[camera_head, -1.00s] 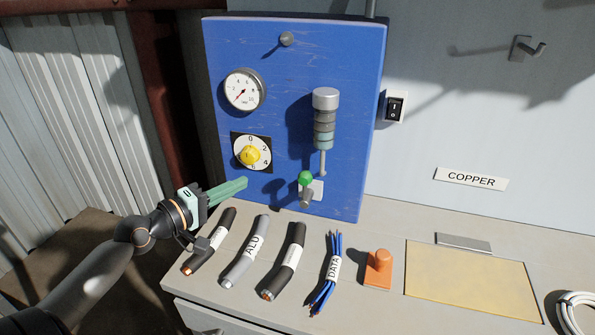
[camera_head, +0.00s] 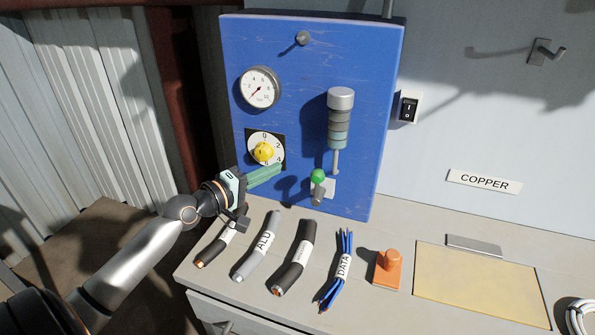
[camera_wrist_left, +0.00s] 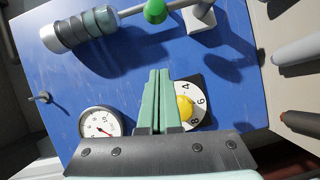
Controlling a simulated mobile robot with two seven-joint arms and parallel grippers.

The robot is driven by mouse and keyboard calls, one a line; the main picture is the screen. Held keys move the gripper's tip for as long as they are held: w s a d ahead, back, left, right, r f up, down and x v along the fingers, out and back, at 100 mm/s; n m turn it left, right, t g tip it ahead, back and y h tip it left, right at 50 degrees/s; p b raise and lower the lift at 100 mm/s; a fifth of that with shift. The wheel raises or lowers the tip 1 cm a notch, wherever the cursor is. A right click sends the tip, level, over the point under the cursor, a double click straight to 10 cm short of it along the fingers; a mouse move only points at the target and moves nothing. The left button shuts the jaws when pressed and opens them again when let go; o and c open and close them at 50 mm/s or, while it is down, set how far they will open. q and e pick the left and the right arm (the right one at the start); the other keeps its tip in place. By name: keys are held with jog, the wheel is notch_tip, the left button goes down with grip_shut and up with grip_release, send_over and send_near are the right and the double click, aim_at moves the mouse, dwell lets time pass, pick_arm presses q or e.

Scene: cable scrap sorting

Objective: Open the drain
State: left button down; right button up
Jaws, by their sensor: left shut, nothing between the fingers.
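The drain valve has a green ball handle (camera_head: 318,176) and sits below a grey and teal cylinder (camera_head: 340,120) on the blue panel (camera_head: 300,75). The ball also shows at the top of the left wrist view (camera_wrist_left: 155,11), close to a white plate. My left gripper (camera_head: 281,167) is shut and empty, with its long green fingers pointing toward the panel. Its tips are left of the green ball and apart from it, just below the yellow dial knob (camera_head: 263,152). In the left wrist view the fingers (camera_wrist_left: 160,76) lie together beside the dial. My right gripper is out of view.
A pressure gauge (camera_head: 260,88) and a peg (camera_head: 303,38) are on the panel. Labelled cable pieces, such as ALU (camera_head: 258,246) and DATA (camera_head: 338,268), lie in front on the bench. An orange block (camera_head: 388,268) and a yellow board (camera_head: 480,270) are to the right.

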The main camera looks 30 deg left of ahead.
aim_at(318, 185)
pick_arm(q)
jog(key=w+d+f+p, duration=0.1)
jog(key=w+d+p, duration=0.1)
jog(key=w+d, duration=0.2)
jog(key=shift+d, duration=0.4)
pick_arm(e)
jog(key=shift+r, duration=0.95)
pick_arm(q)
jog(key=shift+w, duration=0.15)
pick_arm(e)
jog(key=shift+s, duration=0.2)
